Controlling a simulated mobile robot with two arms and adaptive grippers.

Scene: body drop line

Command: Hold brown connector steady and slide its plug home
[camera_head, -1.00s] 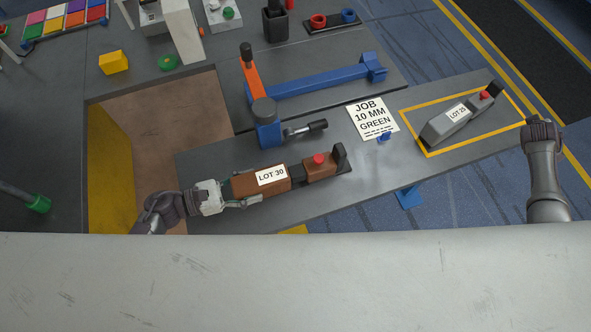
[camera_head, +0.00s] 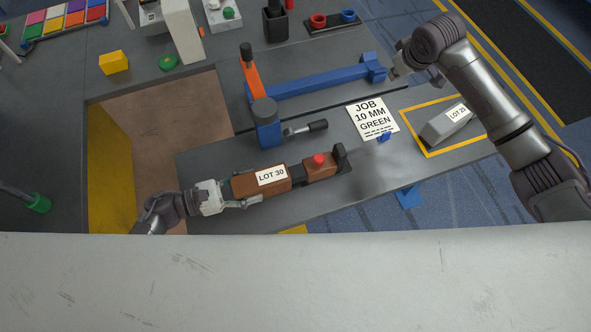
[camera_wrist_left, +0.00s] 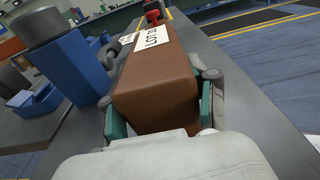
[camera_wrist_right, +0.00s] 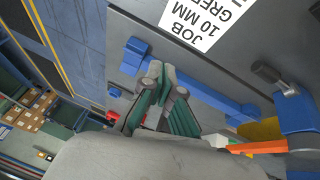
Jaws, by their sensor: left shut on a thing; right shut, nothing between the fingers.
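The brown connector (camera_head: 278,185), labelled LOT 30, lies on the grey bench plate. Its brown plug (camera_head: 320,172), with a red button on top, sits to its right; a dark gap shows between them. A black upright piece stands at the plug's right end. My left gripper (camera_head: 229,195) is shut on the connector's left end; in the left wrist view its green pads (camera_wrist_left: 160,112) lie on both sides of the brown body (camera_wrist_left: 150,80). My right gripper (camera_head: 393,71) is shut and empty near the blue bar's right end; its fingers (camera_wrist_right: 160,76) are together in the right wrist view.
A grey connector (camera_head: 440,128), labelled LOT 25, lies in a yellow outline, partly hidden by my right arm. A blue clamp post (camera_head: 267,130) with a black handle stands behind the brown connector. A job sign (camera_head: 372,118) lies right of it. A brown-floored recess (camera_head: 165,125) opens at left.

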